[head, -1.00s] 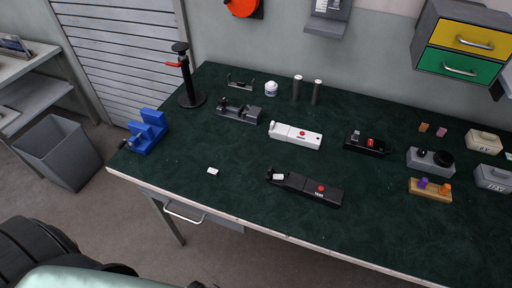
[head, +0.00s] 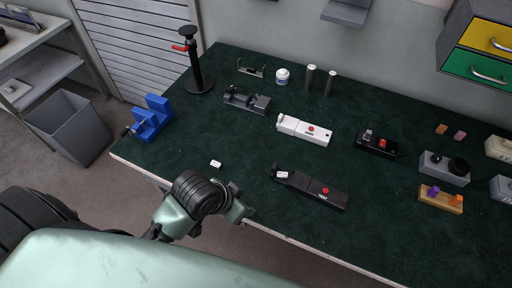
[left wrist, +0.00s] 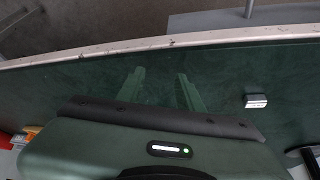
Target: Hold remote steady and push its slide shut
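A long black remote (head: 325,199) with a red button and a small white piece at its left end lies on the green bench top. A similar white remote (head: 318,135) with a red button lies behind it. Which one the task means, and the state of either slide, I cannot tell. My left gripper (head: 240,202) is over the bench's front edge, left of the black remote and apart from it. In the left wrist view its two fingers (left wrist: 161,75) are spread with nothing between them. My right gripper is not in view.
A small white block (head: 215,163) lies near the front edge, left of the black remote. A grey fixture (head: 247,101), a black box (head: 375,145) and a blue stand (head: 152,120) are around.

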